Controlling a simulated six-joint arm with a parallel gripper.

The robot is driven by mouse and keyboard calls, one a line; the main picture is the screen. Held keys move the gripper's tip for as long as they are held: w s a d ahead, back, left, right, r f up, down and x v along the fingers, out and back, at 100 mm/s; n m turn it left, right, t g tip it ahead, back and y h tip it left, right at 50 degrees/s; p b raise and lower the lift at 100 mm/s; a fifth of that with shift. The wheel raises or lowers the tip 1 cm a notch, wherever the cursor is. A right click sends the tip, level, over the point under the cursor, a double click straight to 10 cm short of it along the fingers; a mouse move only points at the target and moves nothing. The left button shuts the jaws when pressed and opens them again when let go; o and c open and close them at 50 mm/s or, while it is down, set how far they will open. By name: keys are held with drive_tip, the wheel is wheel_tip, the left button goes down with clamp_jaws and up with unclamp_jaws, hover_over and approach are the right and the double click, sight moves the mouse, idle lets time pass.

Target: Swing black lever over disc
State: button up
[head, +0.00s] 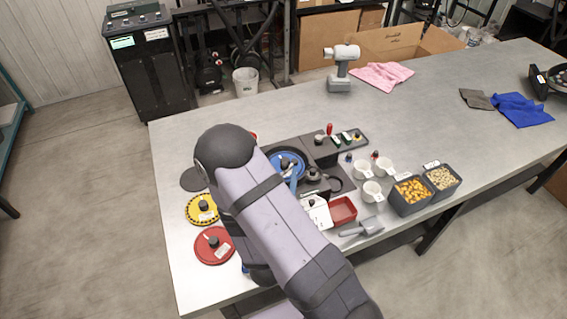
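A blue disc (286,164) with a dark knob sits in the round dark housing of the seed meter (319,151), at the middle of the bench. Its lower left is partly covered by my arm. Small black parts (312,174) lie just right of the disc, but I cannot tell which of them is the black lever or how it is turned. My arm crosses the front of the bench from the lower right, its elbow left of the disc. My gripper is not distinguishable; the arm hides that area.
A yellow disc (202,209) and a red disc (214,245) lie left of my arm. A red tray (342,210), white cups (372,191), a scoop (363,228) and seed bins (411,195) stand to the right.

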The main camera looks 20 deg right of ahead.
drive_tip(key=shift+p+v, duration=0.65)
drive_tip(key=shift+v, duration=0.75)
